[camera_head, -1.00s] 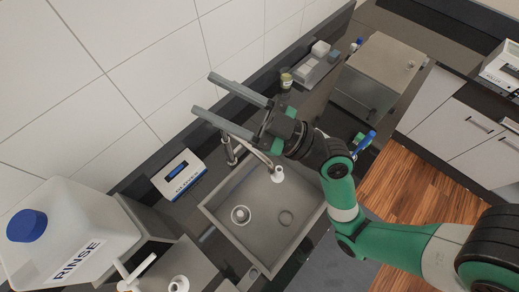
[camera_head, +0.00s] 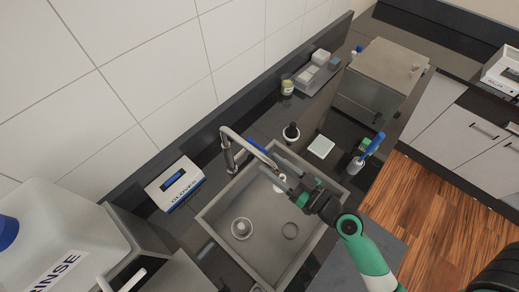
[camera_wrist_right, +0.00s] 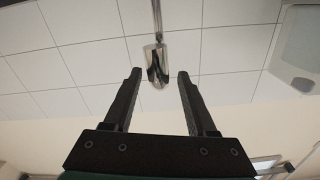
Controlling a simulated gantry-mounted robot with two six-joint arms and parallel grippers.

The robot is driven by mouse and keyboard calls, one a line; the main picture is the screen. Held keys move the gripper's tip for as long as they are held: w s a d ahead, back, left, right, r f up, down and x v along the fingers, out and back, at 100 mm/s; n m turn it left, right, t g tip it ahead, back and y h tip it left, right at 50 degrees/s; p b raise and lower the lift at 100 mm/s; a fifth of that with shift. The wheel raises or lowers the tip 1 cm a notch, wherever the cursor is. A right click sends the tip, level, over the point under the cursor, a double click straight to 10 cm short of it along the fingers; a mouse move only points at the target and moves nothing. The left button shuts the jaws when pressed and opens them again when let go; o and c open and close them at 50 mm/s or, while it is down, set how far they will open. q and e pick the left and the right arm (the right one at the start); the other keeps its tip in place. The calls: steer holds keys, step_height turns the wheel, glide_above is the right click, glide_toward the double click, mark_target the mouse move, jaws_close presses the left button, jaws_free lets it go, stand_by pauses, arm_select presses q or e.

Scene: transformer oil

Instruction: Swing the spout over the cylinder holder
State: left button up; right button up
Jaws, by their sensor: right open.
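The spout (camera_head: 246,143) is a chrome gooseneck tap at the back edge of the grey sink, arching over its back part. My right gripper (camera_head: 267,157) is open above the sink, with its fingers on either side of the spout's end. In the right wrist view, the shiny spout end (camera_wrist_right: 155,66) shows between the open fingertips (camera_wrist_right: 159,74), with a gap on each side. A white ring-shaped fitting (camera_head: 242,228), which may be the cylinder holder, sits in the sink's left part. My left gripper is not in view.
A gloves box (camera_head: 175,183) stands left of the tap. A RINSE container (camera_head: 60,235) is at the lower left.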

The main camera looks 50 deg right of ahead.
mark_target(259, 155)
steer(key=w+p, duration=0.1)
steer(key=w, duration=0.4)
steer(key=shift+w, duration=0.2)
jaws_close()
stand_by(1.1)
